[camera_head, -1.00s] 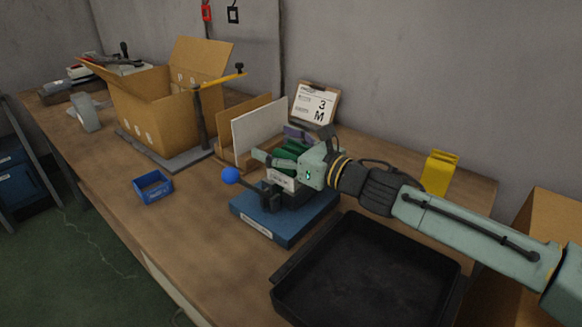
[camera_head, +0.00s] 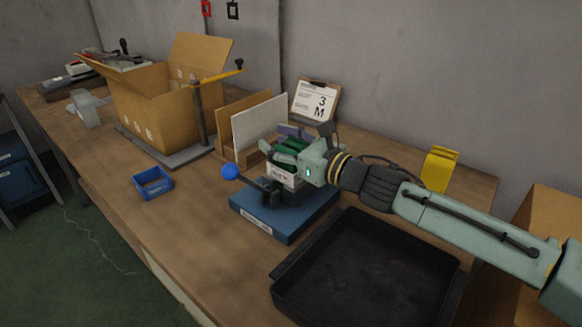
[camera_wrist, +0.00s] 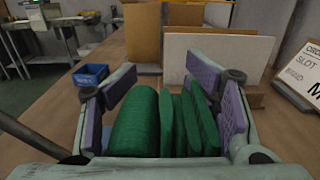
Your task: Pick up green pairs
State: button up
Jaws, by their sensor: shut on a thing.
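Several green sock pairs (camera_wrist: 180,122) stand side by side between my gripper's purple-padded fingers in the wrist view. The leftmost looks like a thick roll and the others are thinner. In the head view the green pairs (camera_head: 290,151) show partly behind my gripper (camera_head: 283,160), above a white-labelled holder (camera_head: 284,178) on the blue base (camera_head: 285,218). My gripper is shut on the green pairs. Its palm hides their near ends, and I cannot tell whether they still touch the holder.
An open cardboard box (camera_head: 165,105) stands at the back left, with upright boards (camera_head: 258,125) beside it. A black tray (camera_head: 368,265) lies at the front right. A small blue bin (camera_head: 153,183) and an order clipboard (camera_head: 316,100) are nearby. The table's front left is clear.

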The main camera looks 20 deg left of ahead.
dwell(0.3)
notch_tip(320, 180, up, 10)
jog(key=b, duration=0.1)
dwell(0.3)
